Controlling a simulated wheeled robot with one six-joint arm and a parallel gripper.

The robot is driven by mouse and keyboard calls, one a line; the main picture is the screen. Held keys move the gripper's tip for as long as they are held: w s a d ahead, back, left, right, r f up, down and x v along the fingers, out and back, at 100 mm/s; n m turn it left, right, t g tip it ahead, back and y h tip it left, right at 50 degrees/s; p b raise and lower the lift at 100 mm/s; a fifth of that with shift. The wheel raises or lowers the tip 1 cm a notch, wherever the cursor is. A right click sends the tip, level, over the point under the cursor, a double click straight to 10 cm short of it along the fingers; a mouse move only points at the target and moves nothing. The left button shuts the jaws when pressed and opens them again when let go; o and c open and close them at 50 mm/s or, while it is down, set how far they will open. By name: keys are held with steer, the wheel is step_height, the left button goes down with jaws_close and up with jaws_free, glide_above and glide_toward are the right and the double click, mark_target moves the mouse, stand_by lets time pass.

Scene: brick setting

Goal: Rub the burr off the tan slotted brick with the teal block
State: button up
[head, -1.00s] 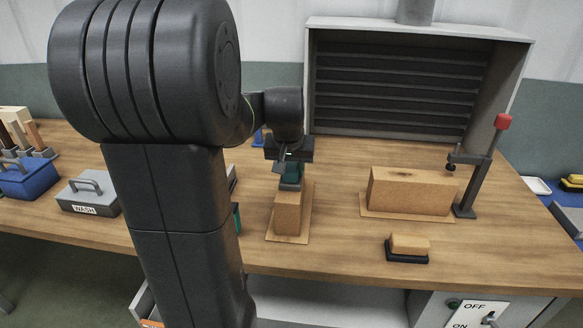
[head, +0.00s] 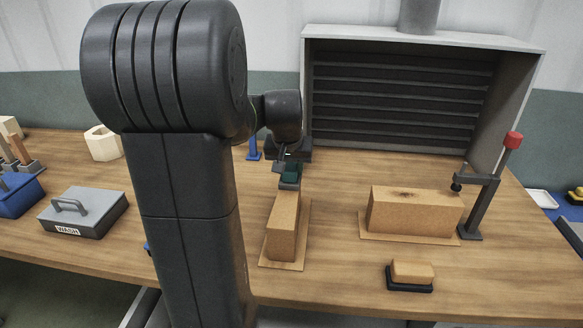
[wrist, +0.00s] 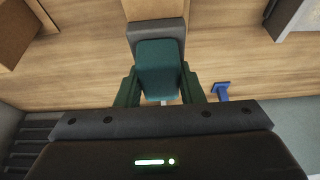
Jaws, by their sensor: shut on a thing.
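My gripper (head: 291,158) is shut on the teal block (head: 289,172), which has a grey lower part (head: 289,184). In the wrist view the teal block (wrist: 158,65) sits between the green fingers of my gripper (wrist: 160,88). A tan brick (head: 283,228) lies lengthwise on a thin board in front of it. The grey part is at this brick's far end; I cannot tell whether they touch.
Another tan brick (head: 412,212), with a dark mark on top, lies right beside a red-topped clamp stand (head: 482,200). A sponge on a black base (head: 410,273) is in front. A grey WASH box (head: 85,212) stands left. A slatted hood (head: 400,100) stands behind.

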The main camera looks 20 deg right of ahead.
step_height(320, 180, up, 4)
steer(key=shift+w+f+p, duration=0.1)
steer(key=shift+p, duration=1.15)
steer(key=shift+w+d+r+p, duration=0.15)
steer(key=shift+w+r+p, duration=0.05)
steer(key=shift+r+p, duration=0.45)
steer(key=shift+s+r+p, duration=0.1)
steer(key=shift+r+p, duration=0.95)
steer(key=shift+r, duration=0.5)
steer(key=shift+f, duration=0.1)
